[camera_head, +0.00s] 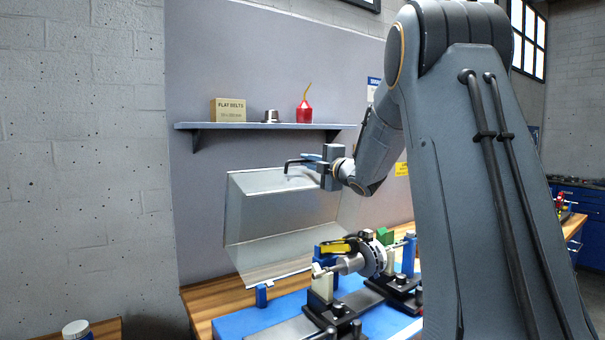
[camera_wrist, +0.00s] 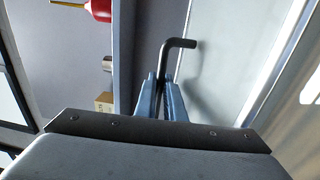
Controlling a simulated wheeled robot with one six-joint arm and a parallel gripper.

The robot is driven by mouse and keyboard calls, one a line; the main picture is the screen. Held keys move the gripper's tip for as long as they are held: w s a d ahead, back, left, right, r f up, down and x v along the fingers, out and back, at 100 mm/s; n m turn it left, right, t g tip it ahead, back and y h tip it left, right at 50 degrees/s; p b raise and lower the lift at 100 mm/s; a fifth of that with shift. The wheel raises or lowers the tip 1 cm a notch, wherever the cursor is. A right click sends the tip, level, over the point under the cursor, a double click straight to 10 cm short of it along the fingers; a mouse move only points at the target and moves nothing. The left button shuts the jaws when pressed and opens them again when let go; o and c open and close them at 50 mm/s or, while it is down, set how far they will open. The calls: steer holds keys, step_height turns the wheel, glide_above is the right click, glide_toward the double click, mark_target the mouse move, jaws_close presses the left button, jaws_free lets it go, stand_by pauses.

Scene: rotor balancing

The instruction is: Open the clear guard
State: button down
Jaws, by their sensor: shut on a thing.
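The clear guard (camera_head: 285,215) is a see-through box-like cover. It stands raised and tipped up at the back of the bench, behind the rotor (camera_head: 372,260), with its lower edge near the bench top. My gripper (camera_head: 312,166) is at the guard's upper edge, shut on a black bent handle (camera_head: 291,162). In the wrist view the blue fingertips (camera_wrist: 162,98) pinch this handle (camera_wrist: 176,45), and its bent end points to the guard's pale panel (camera_wrist: 225,50). The join between handle and guard is not clear. My arm hides the right part of the bench.
A wall shelf (camera_head: 255,126) above the guard carries a belt box (camera_head: 228,110), a metal cup (camera_head: 271,116) and a red oil can (camera_head: 304,112).

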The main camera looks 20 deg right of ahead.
mark_target(315, 179)
steer(key=shift+s+d+r+t+b, duration=0.1)
steer(key=shift+s+t+b, duration=0.1)
steer(key=shift+s+b, duration=0.35)
steer(key=shift+s+d+r+t+b, duration=0.1)
steer(key=shift+s+d+t+b, duration=0.1)
steer(key=shift+s+b, duration=0.3)
steer(key=shift+s+d+t+b, duration=0.1)
steer(key=shift+s+t+b, duration=0.1)
steer(key=shift+s+b, duration=0.35)
steer(key=c, duration=1.8)
jaws_free()
steer(key=shift+c, duration=0.2)
steer(key=b+v, duration=0.1)
steer(key=v, duration=0.6)
steer(key=shift+s+b, duration=0.35)
steer(key=shift+s, duration=0.05)
